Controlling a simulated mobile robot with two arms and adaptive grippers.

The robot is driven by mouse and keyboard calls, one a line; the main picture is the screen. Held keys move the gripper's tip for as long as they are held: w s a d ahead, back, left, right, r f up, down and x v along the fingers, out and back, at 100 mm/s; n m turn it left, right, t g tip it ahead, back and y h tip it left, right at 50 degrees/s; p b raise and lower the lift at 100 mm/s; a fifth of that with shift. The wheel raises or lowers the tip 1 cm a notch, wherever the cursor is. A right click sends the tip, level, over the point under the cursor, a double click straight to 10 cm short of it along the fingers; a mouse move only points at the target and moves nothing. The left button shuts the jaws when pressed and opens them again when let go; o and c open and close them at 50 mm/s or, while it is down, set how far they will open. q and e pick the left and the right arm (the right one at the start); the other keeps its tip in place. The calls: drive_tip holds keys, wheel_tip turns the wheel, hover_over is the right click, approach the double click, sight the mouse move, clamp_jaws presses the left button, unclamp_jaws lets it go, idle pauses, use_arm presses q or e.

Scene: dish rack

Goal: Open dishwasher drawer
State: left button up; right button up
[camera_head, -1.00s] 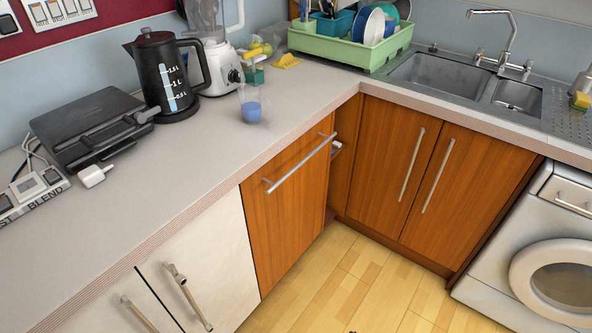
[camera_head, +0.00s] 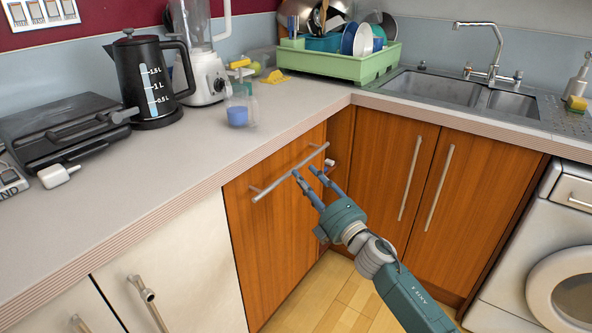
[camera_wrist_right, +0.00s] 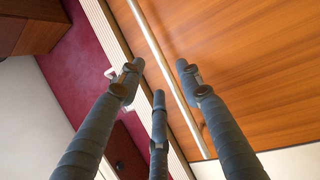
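The dishwasher drawer has a wooden front (camera_head: 265,235) under the counter, and it looks closed. Its long metal bar handle (camera_head: 283,174) runs slantwise near the top. My right gripper (camera_head: 309,174) is in front of the drawer, its fingers pointing up at the right part of the handle. In the right wrist view the gripper (camera_wrist_right: 158,74) has its fingers spread, and the handle (camera_wrist_right: 168,75) appears between them against the wooden front (camera_wrist_right: 245,60). Contact cannot be told. The gripper is open and empty. My left gripper is out of view.
The countertop (camera_head: 190,165) overhangs the drawer. White cabinet doors (camera_head: 185,265) stand to its left, wooden cupboard doors (camera_head: 390,180) to its right, and a washing machine (camera_head: 540,270) at far right. Some wooden floor (camera_head: 335,290) is clear in front. A kettle (camera_head: 147,80) stands on the counter.

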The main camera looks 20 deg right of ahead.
sight(297, 169)
drive_tip(key=x, duration=0.4)
drive_tip(key=shift+w, duration=0.25)
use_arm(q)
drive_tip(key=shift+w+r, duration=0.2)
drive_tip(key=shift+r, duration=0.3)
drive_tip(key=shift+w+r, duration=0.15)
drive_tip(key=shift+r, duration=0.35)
use_arm(e)
drive_tip(key=shift+w+a+r, duration=0.1)
drive_tip(key=shift+w+a, duration=0.1)
drive_tip(key=shift+w, duration=0.35)
clamp_jaws()
